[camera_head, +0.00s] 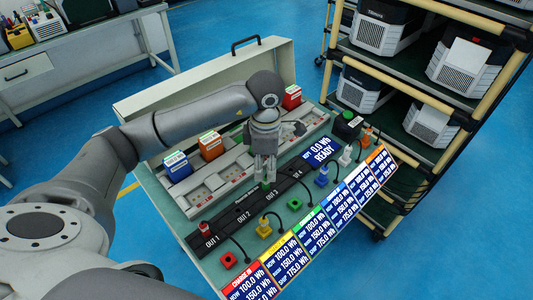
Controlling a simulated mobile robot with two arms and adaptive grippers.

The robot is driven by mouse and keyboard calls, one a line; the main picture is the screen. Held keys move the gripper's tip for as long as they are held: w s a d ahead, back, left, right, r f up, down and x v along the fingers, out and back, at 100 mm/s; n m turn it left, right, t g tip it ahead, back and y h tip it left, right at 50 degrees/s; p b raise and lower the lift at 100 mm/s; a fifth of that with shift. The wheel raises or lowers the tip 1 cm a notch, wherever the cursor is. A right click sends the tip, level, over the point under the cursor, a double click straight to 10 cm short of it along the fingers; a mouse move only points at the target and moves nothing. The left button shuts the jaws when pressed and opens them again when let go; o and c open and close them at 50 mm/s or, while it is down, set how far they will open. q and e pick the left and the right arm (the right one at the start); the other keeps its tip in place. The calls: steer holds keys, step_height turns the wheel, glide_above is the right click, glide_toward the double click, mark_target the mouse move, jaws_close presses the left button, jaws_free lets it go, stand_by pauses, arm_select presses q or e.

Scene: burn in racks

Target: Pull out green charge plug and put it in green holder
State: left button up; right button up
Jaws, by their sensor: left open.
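My left gripper (267,178) points down over the black strip of output sockets (240,212). Its fingers are open around or just above a small green charge plug (267,187), which is partly hidden by them. The plug appears to stand in the strip near the OUT 3 label; I cannot tell whether the fingers touch it. The green holder (295,204) is a small green block on the bench, right of and nearer than the strip, with no plug in it. A dark cable runs near it. My right gripper is not in view.
A red plug (205,228) stands at OUT 1; the red holder (228,260) is empty. Yellow (264,227), blue (321,176), white and orange plugs stand in a row alongside display panels (305,237). Battery boxes (210,146) sit behind. A shelf rack stands at right.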

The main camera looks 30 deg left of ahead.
mark_target(266, 176)
arm_select(q)
step_height(266, 176, down, 7)
steer(key=shift+f+p, duration=0.1)
steer(key=shift+p, duration=0.35)
steer(key=shift+c, duration=0.5)
jaws_close()
